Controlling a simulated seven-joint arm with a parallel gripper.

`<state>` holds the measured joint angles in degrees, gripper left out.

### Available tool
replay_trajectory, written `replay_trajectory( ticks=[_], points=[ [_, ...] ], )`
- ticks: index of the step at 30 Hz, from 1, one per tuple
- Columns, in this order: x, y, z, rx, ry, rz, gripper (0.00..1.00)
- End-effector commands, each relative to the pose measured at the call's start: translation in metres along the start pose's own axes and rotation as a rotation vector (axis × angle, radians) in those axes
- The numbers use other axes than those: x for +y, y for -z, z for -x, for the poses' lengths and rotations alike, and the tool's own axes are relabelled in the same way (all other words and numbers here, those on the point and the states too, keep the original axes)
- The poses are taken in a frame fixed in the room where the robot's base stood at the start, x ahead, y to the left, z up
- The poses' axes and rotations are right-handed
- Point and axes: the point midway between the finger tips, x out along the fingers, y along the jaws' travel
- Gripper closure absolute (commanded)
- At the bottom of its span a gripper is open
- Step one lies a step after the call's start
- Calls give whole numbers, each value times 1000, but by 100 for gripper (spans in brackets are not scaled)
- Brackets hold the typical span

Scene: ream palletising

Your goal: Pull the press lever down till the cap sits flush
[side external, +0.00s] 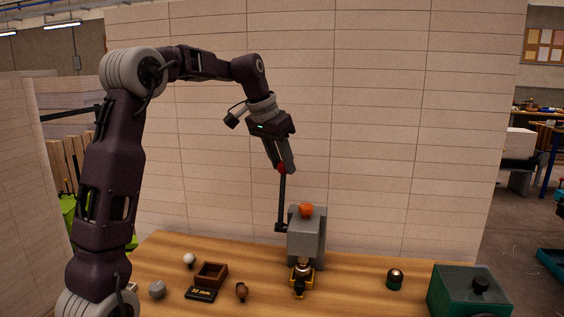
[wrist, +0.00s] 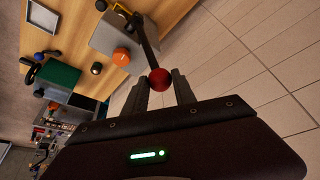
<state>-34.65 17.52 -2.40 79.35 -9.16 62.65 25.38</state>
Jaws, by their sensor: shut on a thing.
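The press (side external: 305,240) is a grey block standing on the wooden table, with an orange knob on top. Its black lever (side external: 282,200) rises nearly upright on its left side and ends in a red ball (side external: 282,169). My gripper (side external: 284,166) is shut on the red ball at the lever's top. In the wrist view the red ball (wrist: 160,79) sits between the two fingertips. A copper-coloured cap (side external: 302,267) shows at the press's front, above a yellow and black holder. I cannot tell whether the cap sits flush.
A small wooden box (side external: 211,274), a black "30 mm" block (side external: 201,294), and small knobs lie left of the press. A panelled wall is behind.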

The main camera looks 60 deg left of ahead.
Motion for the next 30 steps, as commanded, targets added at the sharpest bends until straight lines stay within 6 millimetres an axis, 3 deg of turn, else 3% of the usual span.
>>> replay_trajectory(
  ticks=[14, 21, 30],
  points=[
    [10, -12, 11, 87, 59, -26, 100],
    [30, -36, 23, 235, 153, -68, 100],
    [57, -76, 29, 225, 147, -67, 100]
  ],
)
